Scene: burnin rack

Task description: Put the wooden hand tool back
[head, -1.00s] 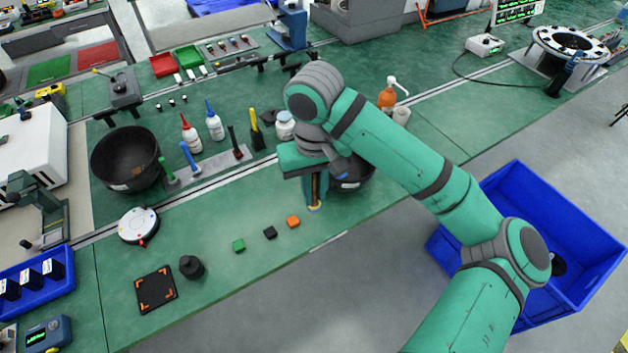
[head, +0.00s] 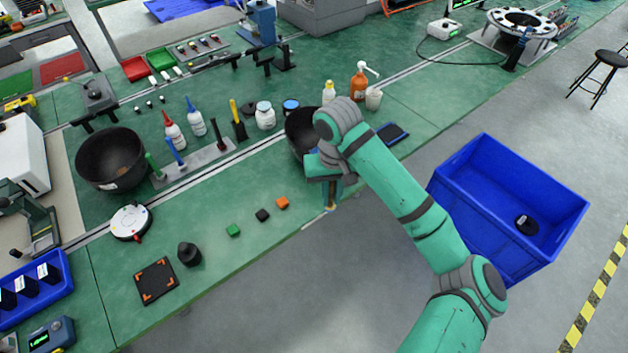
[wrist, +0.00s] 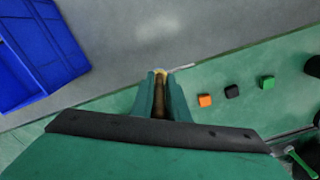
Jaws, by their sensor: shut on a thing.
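My gripper (head: 332,183) is shut on the wooden hand tool (head: 332,196), which hangs roughly upright below the jaws near the bench's front edge. In the wrist view the brown tool (wrist: 159,100) shows between the two green fingers (wrist: 160,84), with a pale yellowish end at the far side. Much of the tool is hidden by the jaws. A grey tool holder (head: 200,158) lies on the bench to the left, with green, blue and dark red-brown handles standing along it.
Green, black and orange blocks (head: 282,202) lie left of my gripper. A black bowl (head: 296,135) stands behind it, partly covered by my arm. Bottles (head: 265,117) stand behind the holder. A blue crate (head: 465,190) is on the right, beyond the bench edge.

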